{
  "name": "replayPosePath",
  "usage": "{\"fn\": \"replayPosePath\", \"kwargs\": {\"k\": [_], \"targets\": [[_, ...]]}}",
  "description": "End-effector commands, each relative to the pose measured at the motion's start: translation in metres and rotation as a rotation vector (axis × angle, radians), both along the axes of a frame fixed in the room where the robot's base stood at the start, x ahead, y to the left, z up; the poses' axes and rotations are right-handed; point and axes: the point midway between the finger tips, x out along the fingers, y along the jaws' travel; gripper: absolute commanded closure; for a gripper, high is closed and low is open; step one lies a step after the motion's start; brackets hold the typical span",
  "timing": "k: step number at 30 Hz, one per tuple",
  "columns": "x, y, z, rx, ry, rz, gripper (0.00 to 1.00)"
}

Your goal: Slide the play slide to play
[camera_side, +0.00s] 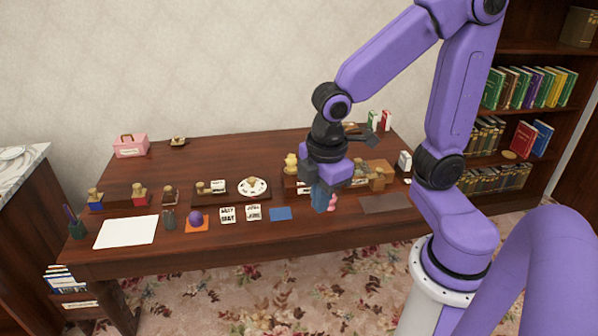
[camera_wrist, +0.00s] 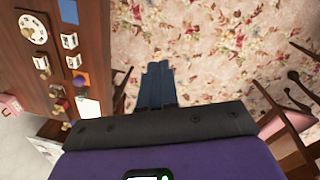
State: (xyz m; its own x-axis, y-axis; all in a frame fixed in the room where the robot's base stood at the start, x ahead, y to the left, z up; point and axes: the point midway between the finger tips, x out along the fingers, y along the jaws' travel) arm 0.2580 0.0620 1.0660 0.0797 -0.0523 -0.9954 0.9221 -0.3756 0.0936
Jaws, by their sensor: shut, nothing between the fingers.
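No label reading "play" can be made out at this size, so I cannot tell for sure which piece is the play slide. A dark base with a brass knob and a white plate (camera_side: 211,187) lies left of a round white dial (camera_side: 253,187) on the desk; its marks are unreadable. My gripper (camera_side: 319,208) points down near the desk's front edge, to the right of both and apart from them. Its blue fingers are shut with nothing between them. In the wrist view the shut fingers (camera_wrist: 158,66) hang over the carpet, with the dial (camera_wrist: 33,28) far left.
The desk (camera_side: 240,153) also holds two white cards (camera_side: 227,214), a blue square (camera_side: 280,214), a purple ball (camera_side: 196,217) and a white sheet (camera_side: 126,232). A pink case (camera_side: 131,145) stands at back left. Several small things crowd around my gripper. The desk's back middle is clear.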

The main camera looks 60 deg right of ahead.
Motion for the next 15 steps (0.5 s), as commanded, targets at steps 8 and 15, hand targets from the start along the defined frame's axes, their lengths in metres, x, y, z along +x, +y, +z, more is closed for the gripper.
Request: {"fn": "replayPosePath", "kwargs": {"k": [8, 15], "targets": [[0.081, -0.017, -0.014, -0.09, -0.016, 0.071, 1.0], [0.144, -0.049, -0.032, -0.166, -0.004, 0.14, 1.0]]}}
